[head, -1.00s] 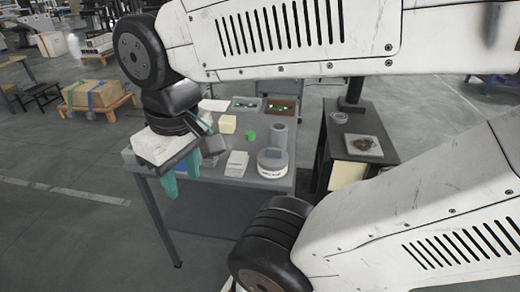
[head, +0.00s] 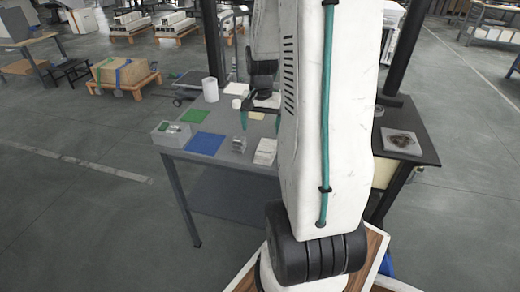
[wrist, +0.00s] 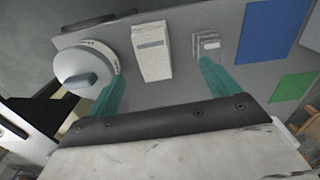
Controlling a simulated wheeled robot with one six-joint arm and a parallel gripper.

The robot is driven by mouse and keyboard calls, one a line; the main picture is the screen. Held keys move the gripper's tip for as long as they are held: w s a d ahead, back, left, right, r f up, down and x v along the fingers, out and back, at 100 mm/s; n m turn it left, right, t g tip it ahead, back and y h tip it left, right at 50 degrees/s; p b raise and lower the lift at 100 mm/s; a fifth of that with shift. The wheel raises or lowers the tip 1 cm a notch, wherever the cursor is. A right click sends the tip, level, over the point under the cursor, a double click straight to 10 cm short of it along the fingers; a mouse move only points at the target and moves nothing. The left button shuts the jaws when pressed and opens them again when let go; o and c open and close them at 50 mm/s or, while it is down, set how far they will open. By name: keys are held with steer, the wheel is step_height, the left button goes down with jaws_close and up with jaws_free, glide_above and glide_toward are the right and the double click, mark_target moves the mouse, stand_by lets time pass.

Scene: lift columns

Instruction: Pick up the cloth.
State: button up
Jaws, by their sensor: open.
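The cloth (head: 265,151) looks like a white folded stack near the front edge of the grey worktable. The cloth also shows in the wrist view (wrist: 152,52), with a grey band across its middle. My gripper (head: 261,123) is over the table, its teal fingers spread wide and pointing down. In the wrist view my gripper (wrist: 160,84) has one finger on each side of the cloth's line, with nothing between them. The cloth lies beyond the fingertips, apart from them. My arm hides the table's right part in the head view.
A small metal block (head: 239,144) and a blue mat (head: 205,143) lie left of the cloth. A green mat (head: 195,116) and a grey bin (head: 171,134) are farther left. A round device (wrist: 86,66) sits beside the cloth. A dark side table (head: 424,147) stands right.

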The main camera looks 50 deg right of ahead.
mark_target(267, 148)
steer(key=shift+s+d+f+m, duration=0.25)
steer(key=shift+d+f+m, duration=0.05)
steer(key=shift+d+f, duration=0.65)
steer(key=f, duration=0.7)
steer(key=shift+s+f, duration=0.2)
steer(key=c, duration=1.1)
